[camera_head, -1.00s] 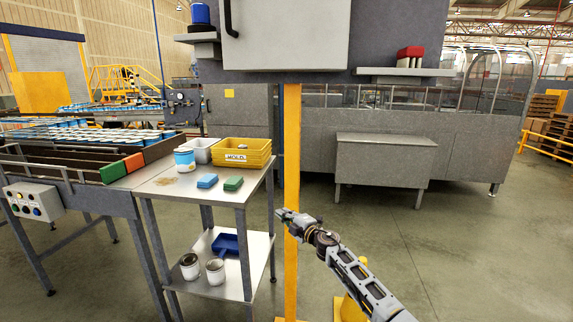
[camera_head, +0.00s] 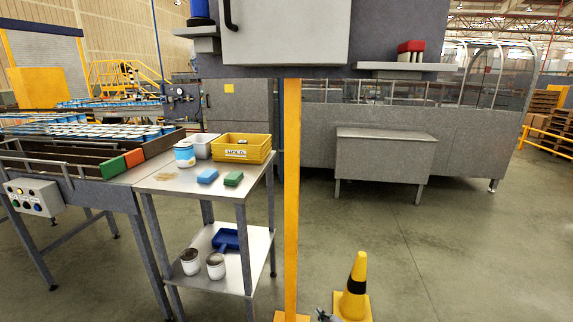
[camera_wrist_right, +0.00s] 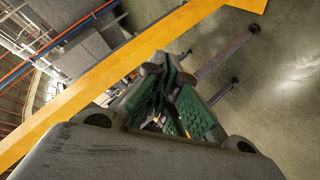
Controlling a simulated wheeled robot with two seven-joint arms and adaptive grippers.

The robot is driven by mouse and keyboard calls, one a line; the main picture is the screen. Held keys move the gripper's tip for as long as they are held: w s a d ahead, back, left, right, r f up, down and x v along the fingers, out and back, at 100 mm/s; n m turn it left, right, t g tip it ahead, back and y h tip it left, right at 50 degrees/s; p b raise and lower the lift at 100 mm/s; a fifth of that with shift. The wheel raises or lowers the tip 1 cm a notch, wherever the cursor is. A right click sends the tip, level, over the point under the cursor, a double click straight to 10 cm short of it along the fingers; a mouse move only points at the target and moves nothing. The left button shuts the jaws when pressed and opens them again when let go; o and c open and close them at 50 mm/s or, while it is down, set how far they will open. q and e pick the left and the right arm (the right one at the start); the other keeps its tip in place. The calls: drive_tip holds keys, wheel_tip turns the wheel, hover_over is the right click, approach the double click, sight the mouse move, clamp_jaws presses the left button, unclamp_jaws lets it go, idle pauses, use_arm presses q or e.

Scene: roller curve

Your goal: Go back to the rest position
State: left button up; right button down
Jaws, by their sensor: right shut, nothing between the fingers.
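My right gripper (camera_head: 325,315) shows only as a small dark tip at the bottom edge of the head view, left of the yellow cone. In the right wrist view its green-padded fingers (camera_wrist_right: 172,105) are together with nothing between them. The gripper is low, near the yellow post (camera_head: 292,200), and apart from the steel table (camera_head: 195,188). My left gripper is in neither view.
On the table stand a yellow HOLD bin (camera_head: 241,154), a can (camera_head: 184,155), a blue sponge (camera_head: 207,176) and a green sponge (camera_head: 233,179). A yellow cone (camera_head: 354,290) stands on the floor. The floor at right is clear.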

drive_tip(key=s+d+f+m+g+h, duration=0.25)
drive_tip(key=s+d+f, duration=0.25)
drive_tip(key=s+f, duration=0.7)
drive_tip(key=s+d+f+m+g+h, duration=0.1)
drive_tip(key=s+d+f+m+g, duration=0.25)
drive_tip(key=s+f, duration=0.9)
drive_tip(key=s+d+f+m+g, duration=0.1)
drive_tip(key=s+d+f, duration=0.1)
drive_tip(key=s, duration=1)
drive_tip(key=s+d+f+m+g, duration=0.1)
drive_tip(key=s+d+f+g, duration=0.1)
drive_tip(key=s, duration=1)
drive_tip(key=s+d+f+m+g, duration=0.1)
drive_tip(key=s+d+f+g, duration=0.1)
drive_tip(key=s, duration=1)
drive_tip(key=shift+s+d+f+m+h, duration=0.25)
drive_tip(key=shift+s+f+m+h, duration=0.1)
drive_tip(key=shift+f, duration=0.4)
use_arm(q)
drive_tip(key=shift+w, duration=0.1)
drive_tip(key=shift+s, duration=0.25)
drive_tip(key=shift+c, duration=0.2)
